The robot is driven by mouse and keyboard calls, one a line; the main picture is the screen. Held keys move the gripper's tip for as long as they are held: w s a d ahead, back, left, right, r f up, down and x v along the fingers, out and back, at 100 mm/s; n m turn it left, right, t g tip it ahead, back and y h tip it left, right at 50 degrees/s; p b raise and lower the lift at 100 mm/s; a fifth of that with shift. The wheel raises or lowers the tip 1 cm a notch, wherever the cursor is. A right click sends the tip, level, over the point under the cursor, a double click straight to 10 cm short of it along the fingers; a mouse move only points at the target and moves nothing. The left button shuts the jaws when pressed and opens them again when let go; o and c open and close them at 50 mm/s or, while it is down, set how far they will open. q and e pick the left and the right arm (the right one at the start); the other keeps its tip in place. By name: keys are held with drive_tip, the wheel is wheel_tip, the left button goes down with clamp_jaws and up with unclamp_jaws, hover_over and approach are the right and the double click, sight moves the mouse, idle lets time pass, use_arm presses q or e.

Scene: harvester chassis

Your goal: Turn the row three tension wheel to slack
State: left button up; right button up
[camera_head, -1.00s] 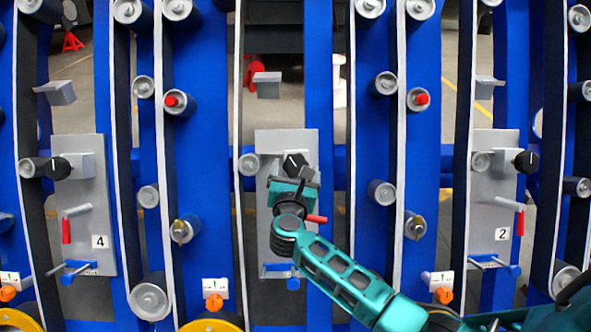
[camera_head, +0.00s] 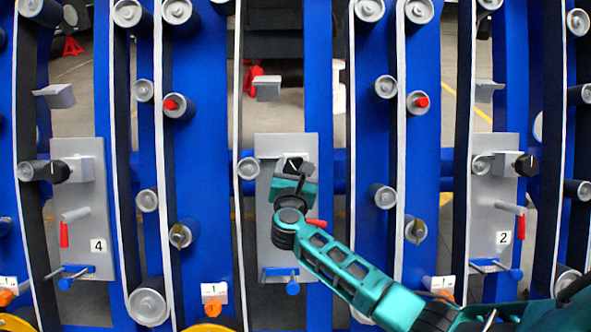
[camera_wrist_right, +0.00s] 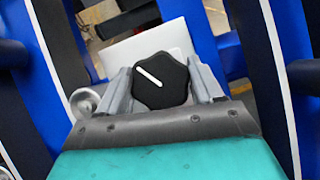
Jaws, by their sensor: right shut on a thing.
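A black lobed wheel (camera_head: 293,162) with a white pointer line is mounted on the grey panel (camera_head: 262,215) between the panels marked 4 and 2; this panel's own number is hidden. My right gripper (camera_head: 295,174) reaches it from below and is shut on it. In the right wrist view the wheel (camera_wrist_right: 160,82) sits between the two grey fingers (camera_wrist_right: 160,88), one on each side. Its pointer line slants from upper left to lower right there. My left gripper is not in view.
A red-handled lever (camera_head: 318,223) sticks out beside my right wrist, partly hidden. A blue-ended rod (camera_head: 292,288) is at the panel's bottom, and a grey bracket (camera_head: 267,88) is above it. Blue uprights with rollers and belts flank the panel. Panels 4 (camera_head: 99,246) and 2 (camera_head: 504,238) carry similar black wheels.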

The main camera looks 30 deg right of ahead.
drive_tip(key=shift+c, duration=0.6)
